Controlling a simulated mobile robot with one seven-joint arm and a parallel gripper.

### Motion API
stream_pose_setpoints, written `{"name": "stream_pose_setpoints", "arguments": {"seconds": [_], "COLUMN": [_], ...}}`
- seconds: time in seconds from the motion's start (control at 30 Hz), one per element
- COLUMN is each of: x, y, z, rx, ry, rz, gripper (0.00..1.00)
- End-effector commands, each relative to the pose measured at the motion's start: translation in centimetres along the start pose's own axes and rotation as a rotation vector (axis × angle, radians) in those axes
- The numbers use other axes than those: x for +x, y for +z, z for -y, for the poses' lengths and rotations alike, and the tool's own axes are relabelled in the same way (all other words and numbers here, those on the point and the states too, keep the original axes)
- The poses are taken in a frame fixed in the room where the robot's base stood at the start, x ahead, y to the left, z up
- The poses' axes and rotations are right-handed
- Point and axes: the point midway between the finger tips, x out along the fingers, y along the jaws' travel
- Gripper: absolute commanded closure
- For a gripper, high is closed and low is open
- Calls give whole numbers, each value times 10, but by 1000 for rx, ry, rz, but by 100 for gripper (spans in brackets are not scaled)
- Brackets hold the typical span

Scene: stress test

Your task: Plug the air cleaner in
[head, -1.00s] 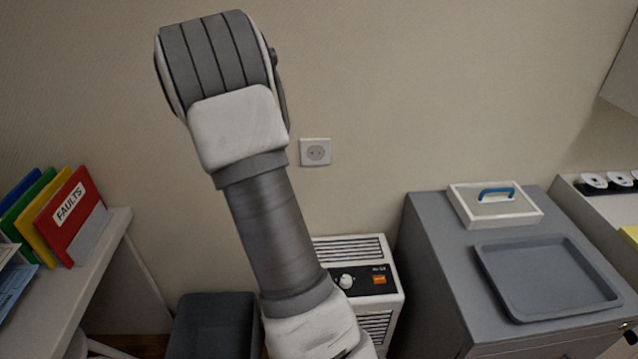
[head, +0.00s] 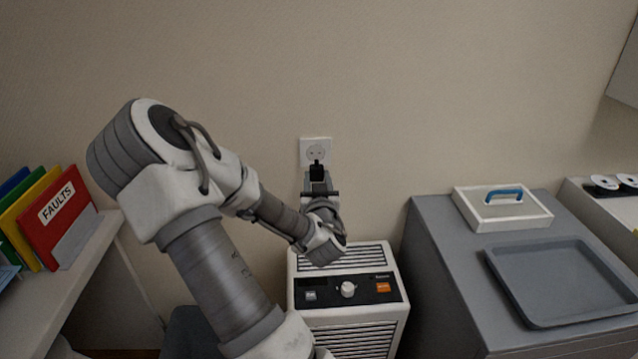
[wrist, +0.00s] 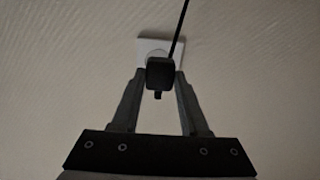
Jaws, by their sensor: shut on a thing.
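The air cleaner (head: 349,316) is a white box with slatted grilles and a black control panel, standing below the wall socket (head: 315,146). The socket is a white square plate with a round face. My gripper (head: 317,178) is shut on a small black plug (head: 316,172), just below the socket's face. In the wrist view the plug (wrist: 160,73) sits between both fingertips and overlaps the lower part of the socket (wrist: 150,46). A black cord rises from it. The socket's holes still show in the head view. I cannot tell whether the plug touches the plate.
A grey cabinet (head: 440,260) at right carries a grey tray (head: 530,322) and a white box with a blue handle (head: 478,208). At left, a shelf (head: 100,245) holds coloured folders (head: 55,225). The wall around the socket is clear.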

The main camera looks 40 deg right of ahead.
Motion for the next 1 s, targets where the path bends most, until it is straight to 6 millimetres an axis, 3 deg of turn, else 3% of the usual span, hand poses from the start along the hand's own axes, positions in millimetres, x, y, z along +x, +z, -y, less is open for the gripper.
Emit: {"name": "stream_pose_setpoints", "arguments": {"seconds": [0.2,0.57,1.0], "x": [-4,-3,32], "y": [-10,-11,-12], "z": [-4,-4,-3], "rx": [0,0,-1], "ry": [-20,-20,-21], "rz": [-42,-40,-41], "gripper": [100,100,100]}}
